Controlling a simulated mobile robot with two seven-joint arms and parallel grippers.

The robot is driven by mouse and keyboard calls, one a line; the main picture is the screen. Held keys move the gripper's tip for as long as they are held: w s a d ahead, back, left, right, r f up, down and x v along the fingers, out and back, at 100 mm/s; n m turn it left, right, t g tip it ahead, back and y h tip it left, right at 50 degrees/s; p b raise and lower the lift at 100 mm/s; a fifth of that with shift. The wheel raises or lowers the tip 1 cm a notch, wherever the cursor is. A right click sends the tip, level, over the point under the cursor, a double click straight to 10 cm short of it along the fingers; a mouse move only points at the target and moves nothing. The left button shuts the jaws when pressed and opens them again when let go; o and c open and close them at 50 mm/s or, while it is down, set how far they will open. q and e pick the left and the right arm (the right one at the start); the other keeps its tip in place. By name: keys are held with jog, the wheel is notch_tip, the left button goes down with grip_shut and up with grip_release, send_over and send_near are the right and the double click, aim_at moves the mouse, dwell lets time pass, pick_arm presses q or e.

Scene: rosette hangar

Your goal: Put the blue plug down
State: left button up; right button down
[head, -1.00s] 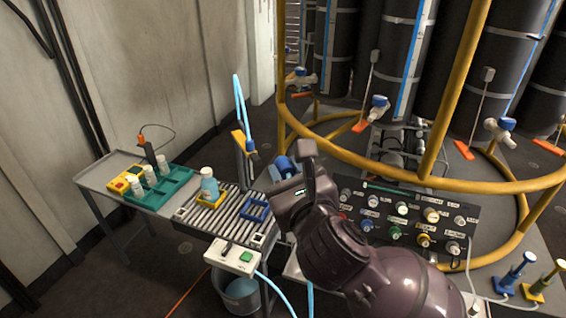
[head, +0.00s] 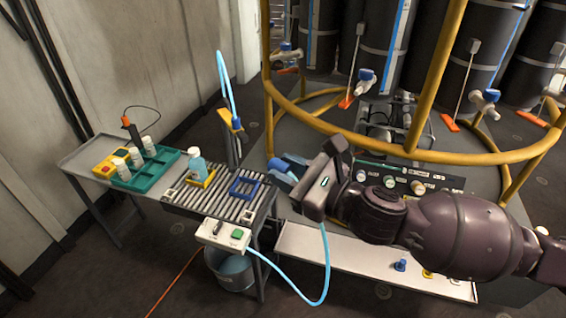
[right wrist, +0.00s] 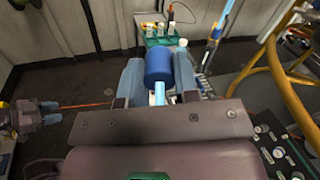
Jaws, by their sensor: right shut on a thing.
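The blue plug (right wrist: 158,66) is a short blue cylinder with a pale blue hose end below it. It sits between the two grey-blue fingers of my right gripper (right wrist: 158,80), which is shut on it. In the head view, my right gripper (head: 284,171) is beyond the right end of the roller table, with the blue plug (head: 277,165) partly hidden between its fingers. The pale blue hose (head: 325,260) hangs below the gripper in a loop towards a white control box (head: 222,235). My left gripper (right wrist: 53,111) seems to show at the left of the right wrist view, open and empty.
The roller table (head: 212,199) carries a bottle (head: 197,166) in a yellow frame and an empty blue frame (head: 246,188). A green rack (head: 158,172) holds white-capped bottles. A yellow tubular ring (head: 350,147) stands close behind my right gripper. A black panel (head: 425,178) is partly hidden by my arm.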

jog(key=shift+s+d+f+n+g+y, duration=0.3)
jog(key=shift+f+n+g+y, duration=0.4)
jog(key=shift+n+g, duration=0.75)
jog(key=shift+s+d+f+n+g+y, duration=0.15)
jog(key=shift+d+f+n+g+y, duration=0.45)
jog(key=shift+g, duration=1.35)
jog(key=shift+s+d+f+n+g+y, duration=0.2)
jog(key=shift+f+n+g+y, duration=0.65)
jog(key=shift+n+g, duration=0.75)
jog(key=shift+f, duration=0.15)
jog(key=shift+m, duration=0.25)
